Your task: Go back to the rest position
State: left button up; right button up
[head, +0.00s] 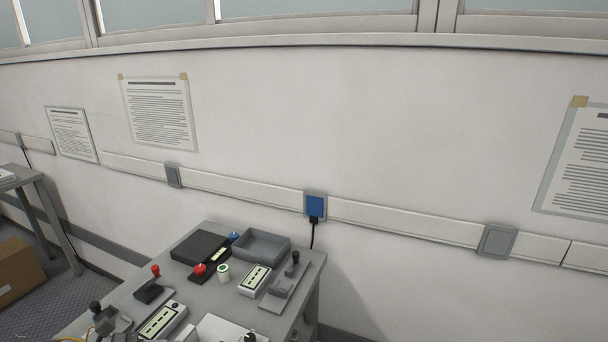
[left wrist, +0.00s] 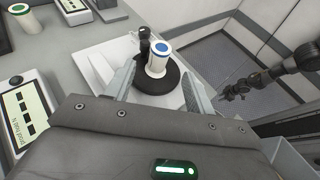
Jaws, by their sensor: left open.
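My left gripper (left wrist: 158,78) is open in the left wrist view, its two grey fingers apart. A white cylinder with a blue ring on top (left wrist: 157,60) stands upright on a round black base (left wrist: 156,82) beyond and between the fingertips. I cannot tell whether the fingers touch it. A dark jointed arm, apparently my right one, reaches in from the right, and its end (left wrist: 228,94) is too small to tell open from shut. Neither gripper shows clearly in the head view.
The grey table (head: 215,305) holds testers with displays, a red-knobbed device (head: 200,270), a green-ringed white cylinder (head: 223,273) and a grey tray (head: 261,247). A blue socket (head: 315,206) with a black cable is on the wall behind. A cardboard box (head: 20,272) stands at the left.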

pick_arm(q)
jog(key=p+x, duration=0.1)
jog(key=x, duration=0.4)
jog(key=shift+w+d+r+p, duration=0.1)
jog(key=shift+d+r+p, duration=0.1)
jog(key=shift+p, duration=0.1)
jog(key=shift+w+d+f, duration=0.15)
jog(key=shift+d+f, duration=0.15)
